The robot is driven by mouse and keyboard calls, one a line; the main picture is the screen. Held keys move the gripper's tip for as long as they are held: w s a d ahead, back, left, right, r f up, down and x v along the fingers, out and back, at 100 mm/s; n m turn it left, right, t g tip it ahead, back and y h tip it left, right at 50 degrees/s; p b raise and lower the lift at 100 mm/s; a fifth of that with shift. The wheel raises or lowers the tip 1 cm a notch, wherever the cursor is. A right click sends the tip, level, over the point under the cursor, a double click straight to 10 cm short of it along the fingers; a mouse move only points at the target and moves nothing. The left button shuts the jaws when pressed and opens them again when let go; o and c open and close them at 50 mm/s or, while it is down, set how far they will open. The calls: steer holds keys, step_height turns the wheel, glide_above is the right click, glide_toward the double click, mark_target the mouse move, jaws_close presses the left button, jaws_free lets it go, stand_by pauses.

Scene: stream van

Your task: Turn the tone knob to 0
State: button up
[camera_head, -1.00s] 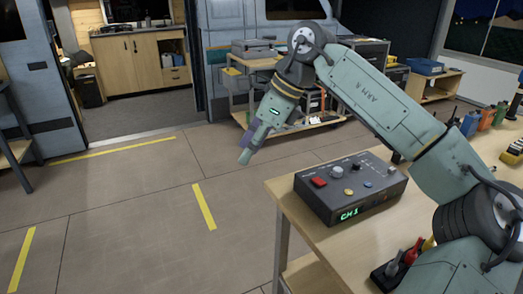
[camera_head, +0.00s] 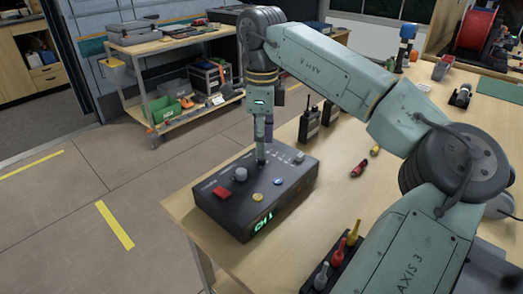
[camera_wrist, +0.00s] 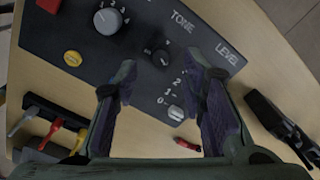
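The grey control box (camera_head: 225,212) sits on the wooden table. In the wrist view its small black knob (camera_wrist: 160,56) lies beside the TONE label (camera_wrist: 183,20); its pointer setting is too small to read surely. My gripper (camera_head: 262,160) points down over the box. In the wrist view my gripper (camera_wrist: 160,70) is open, with one purple-padded finger on each side of the black knob. I cannot tell whether they touch it. In the head view the gripper hides this knob.
A larger grey knob (camera_head: 240,174), a red button (camera_head: 222,193) and a yellow button (camera_head: 257,196) share the box top. Two black radios (camera_head: 310,122) stand behind the box. Small colored-handled tools (camera_head: 338,255) stand in a rack in front. A red screwdriver (camera_head: 358,168) lies right.

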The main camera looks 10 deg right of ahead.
mark_target(262, 160)
steer(key=shift+f, duration=2)
steer(key=shift+c, duration=0.4)
jaws_close()
